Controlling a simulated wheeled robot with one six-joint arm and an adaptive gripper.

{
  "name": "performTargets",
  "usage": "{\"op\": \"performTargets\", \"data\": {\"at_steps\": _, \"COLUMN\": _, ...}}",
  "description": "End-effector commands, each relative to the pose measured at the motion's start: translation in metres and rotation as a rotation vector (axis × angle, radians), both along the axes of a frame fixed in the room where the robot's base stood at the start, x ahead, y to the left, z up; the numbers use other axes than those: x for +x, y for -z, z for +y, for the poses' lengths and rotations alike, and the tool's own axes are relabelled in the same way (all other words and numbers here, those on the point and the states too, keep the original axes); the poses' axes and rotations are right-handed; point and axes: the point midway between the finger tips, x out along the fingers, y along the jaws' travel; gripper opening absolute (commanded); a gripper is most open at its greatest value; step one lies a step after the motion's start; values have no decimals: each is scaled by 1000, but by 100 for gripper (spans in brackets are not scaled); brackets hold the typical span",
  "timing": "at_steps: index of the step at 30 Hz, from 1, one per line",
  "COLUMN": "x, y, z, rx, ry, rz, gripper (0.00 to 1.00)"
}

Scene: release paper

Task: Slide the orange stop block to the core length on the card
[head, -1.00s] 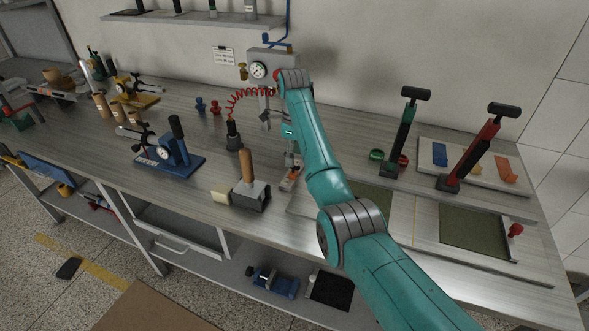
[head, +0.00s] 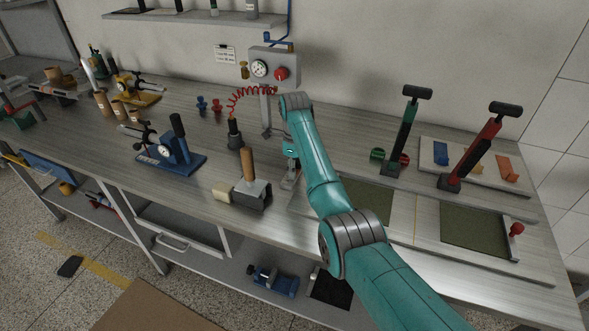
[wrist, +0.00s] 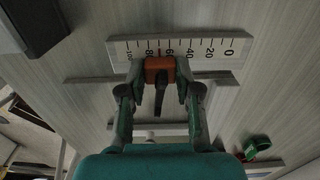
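The orange stop block (wrist: 160,68), with a dark handle, sits against a white scale (wrist: 200,48) in the wrist view. The scale is numbered from 0 on the right to 100 on the left; the block is between 60 and 80. My gripper (wrist: 160,76) has a finger on each side of the block, very close to it; I cannot tell whether they touch it. In the head view my gripper (head: 291,165) is low over the bench and mostly hides the block. A card (head: 224,55) hangs on the wall, its text too small to read.
A wooden-handled grey block (head: 250,190) stands just left of my gripper. Green-mat plates (head: 415,225) and two upright levers, green (head: 402,140) and red (head: 474,150), stand to the right. A gauge box (head: 270,67) with a red coiled hose is behind.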

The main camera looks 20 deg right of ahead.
Motion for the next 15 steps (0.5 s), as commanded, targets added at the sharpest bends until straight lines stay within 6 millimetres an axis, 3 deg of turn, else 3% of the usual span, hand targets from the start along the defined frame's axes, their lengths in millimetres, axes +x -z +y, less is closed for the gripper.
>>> {"op": "performTargets", "data": {"at_steps": 8, "x": 1, "y": 0, "z": 0, "rx": 1, "ry": 0, "rz": 1, "gripper": 0}}
{"op": "performTargets", "data": {"at_steps": 15, "x": 14, "y": -1, "z": -9, "rx": 0, "ry": 0, "rz": 2, "gripper": 0}}
